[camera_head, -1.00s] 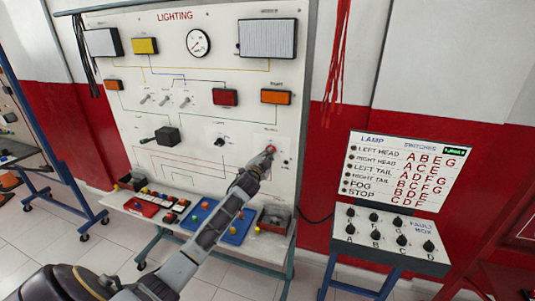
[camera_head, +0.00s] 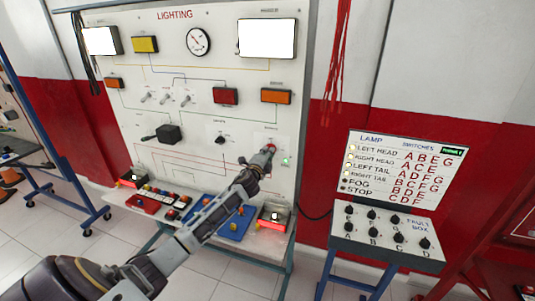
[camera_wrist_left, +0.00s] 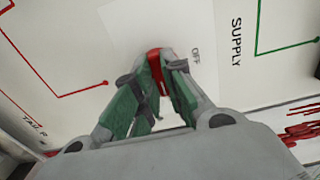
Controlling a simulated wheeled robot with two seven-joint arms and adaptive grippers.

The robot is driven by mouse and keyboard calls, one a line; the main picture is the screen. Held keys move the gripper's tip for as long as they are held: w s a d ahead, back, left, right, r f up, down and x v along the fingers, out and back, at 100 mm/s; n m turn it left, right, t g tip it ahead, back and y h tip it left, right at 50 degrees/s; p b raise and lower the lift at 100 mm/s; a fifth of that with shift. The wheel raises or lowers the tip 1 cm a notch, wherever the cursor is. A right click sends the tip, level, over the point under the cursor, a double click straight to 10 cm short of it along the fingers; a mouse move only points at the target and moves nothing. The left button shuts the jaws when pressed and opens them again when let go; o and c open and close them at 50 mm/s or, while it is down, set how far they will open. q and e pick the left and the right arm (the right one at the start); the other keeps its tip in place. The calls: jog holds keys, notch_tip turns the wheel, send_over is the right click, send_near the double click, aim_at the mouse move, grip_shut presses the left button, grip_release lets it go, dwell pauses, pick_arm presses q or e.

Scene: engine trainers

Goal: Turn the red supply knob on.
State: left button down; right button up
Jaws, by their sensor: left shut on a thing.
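The red supply knob (camera_wrist_left: 156,66) is on the white lighting panel (camera_head: 120,70), low on its right side. It also shows as a small red spot in the head view (camera_head: 270,146). My left gripper (camera_head: 266,152) reaches up to it. In the left wrist view the left gripper (camera_wrist_left: 155,80) has its green-padded fingers closed around the knob. The words SUPPLY and OFF are readable beside it. A small green light (camera_head: 286,161) glows just right of the knob. My right gripper is not in view.
Two headlamps, left (camera_head: 101,41) and right (camera_head: 267,38), glow white. A fault box (camera_head: 385,235) with several black knobs and a lamp chart (camera_head: 405,170) stand at the right. A shelf with colored parts (camera_head: 155,203) runs below the panel.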

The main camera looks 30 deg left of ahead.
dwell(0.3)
pick_arm(q)
jog(key=c, duration=1.5)
grip_release()
jog(key=shift+s+f, duration=0.1)
jog(key=shift+s, duration=0.1)
jog(key=v, duration=1.1)
jog(key=shift+s, duration=0.25)
jog(key=shift+d, duration=0.1)
